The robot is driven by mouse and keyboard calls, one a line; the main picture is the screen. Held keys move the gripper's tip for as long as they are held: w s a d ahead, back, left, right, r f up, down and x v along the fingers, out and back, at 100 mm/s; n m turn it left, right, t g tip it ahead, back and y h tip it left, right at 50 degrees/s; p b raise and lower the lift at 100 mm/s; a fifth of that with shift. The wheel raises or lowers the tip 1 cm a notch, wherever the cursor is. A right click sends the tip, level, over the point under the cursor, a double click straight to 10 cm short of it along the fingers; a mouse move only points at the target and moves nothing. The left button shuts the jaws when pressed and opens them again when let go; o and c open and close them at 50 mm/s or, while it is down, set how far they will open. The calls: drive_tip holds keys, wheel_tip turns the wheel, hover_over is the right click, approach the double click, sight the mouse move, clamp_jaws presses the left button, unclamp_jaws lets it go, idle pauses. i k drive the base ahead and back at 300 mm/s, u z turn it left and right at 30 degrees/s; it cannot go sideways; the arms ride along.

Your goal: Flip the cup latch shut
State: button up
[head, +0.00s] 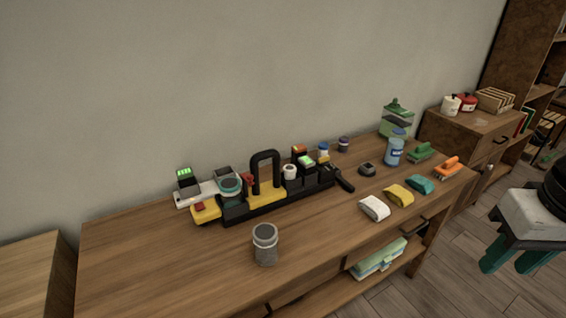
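A grey cylindrical cup (265,249) stands upright near the front edge of the wooden table (140,262), left of the table's middle. Its top is lighter grey with a dark inner area. A latch on it is too small to make out. My gripper (512,261) hangs at the far right, beyond the table's right end and over the floor. Its two teal fingers point down and stand apart with nothing visible between them. It is far from the cup.
Behind the cup is a black rack (285,200) with tools and chargers. White, yellow, teal, orange and green clips or brushes lie at the right, near a blue bottle (394,151) and a green-lidded container (397,122). The table is clear left of and around the cup.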

sight(249, 179)
drive_tip(key=u, duration=0.3)
drive_tip(key=i, duration=0.95)
drive_tip(key=u, duration=0.85)
